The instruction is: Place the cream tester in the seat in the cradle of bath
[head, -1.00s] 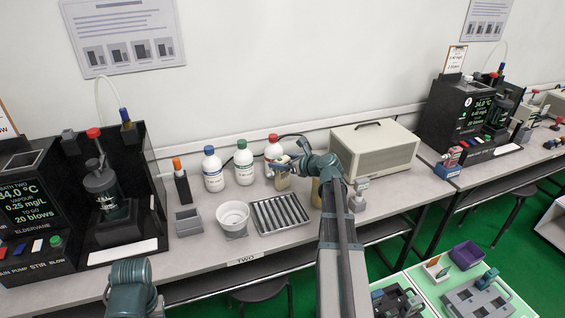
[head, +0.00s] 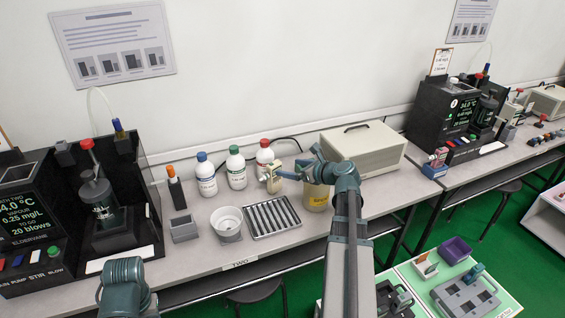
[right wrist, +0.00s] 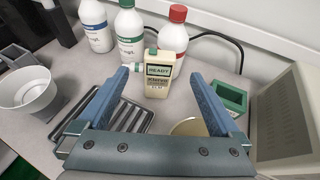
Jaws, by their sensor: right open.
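The cream tester (head: 272,180) stands upright on the bench in front of the red-capped bottle. In the right wrist view the tester (right wrist: 163,75) has a green screen reading READY and lies ahead, between the lines of the two fingers. My right gripper (head: 305,164) is open and empty, just right of the tester in the head view. Bath two (head: 38,215) is the dark station at the left. An empty grey open-topped box (head: 184,229) stands beside it; I cannot tell whether it is the cradle. My left gripper is out of view; only the left arm shows.
A white bowl (head: 227,221), a ribbed metal tray (head: 271,217) and a yellowish jug (head: 317,196) crowd the bench near the tester. Three capped bottles stand behind. A beige case (head: 364,150) is to the right. A green open holder (right wrist: 229,97) shows in the right wrist view.

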